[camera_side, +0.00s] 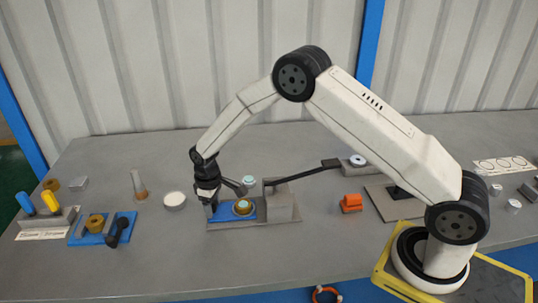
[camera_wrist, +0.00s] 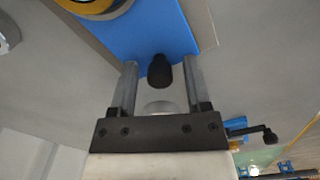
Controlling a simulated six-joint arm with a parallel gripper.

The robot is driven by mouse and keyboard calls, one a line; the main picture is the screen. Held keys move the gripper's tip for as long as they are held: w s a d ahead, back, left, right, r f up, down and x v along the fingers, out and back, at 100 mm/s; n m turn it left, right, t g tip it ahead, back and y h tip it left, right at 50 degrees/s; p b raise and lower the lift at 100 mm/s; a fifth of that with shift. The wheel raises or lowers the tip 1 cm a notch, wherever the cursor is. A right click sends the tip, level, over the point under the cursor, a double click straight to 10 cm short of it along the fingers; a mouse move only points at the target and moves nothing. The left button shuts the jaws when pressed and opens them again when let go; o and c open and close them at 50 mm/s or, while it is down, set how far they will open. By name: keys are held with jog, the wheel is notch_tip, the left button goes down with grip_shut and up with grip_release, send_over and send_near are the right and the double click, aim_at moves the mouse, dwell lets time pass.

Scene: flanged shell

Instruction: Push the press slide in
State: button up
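The blue press slide (camera_side: 222,213) lies on a grey base plate (camera_side: 260,222) left of the grey press block (camera_side: 281,205). A brass ring part with a pale teal top (camera_side: 243,207) sits on the slide. In the wrist view the blue slide (camera_wrist: 155,38) has a black knob (camera_wrist: 159,72) at its near end. My gripper (camera_side: 211,207) is down at the slide's left end. Its two fingers (camera_wrist: 161,84) stand apart on either side of the knob, with gaps showing between them and it. Whether the fingertips touch the slide cannot be told.
A dark lever (camera_side: 300,173) reaches right from the press block. An orange part (camera_side: 351,203) lies to its right. A white round disc (camera_side: 174,200) lies left of my gripper, and a blue fixture with a brass nut (camera_side: 96,224) is farther left. The table's front is clear.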

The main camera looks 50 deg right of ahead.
grip_shut()
dwell(1.2)
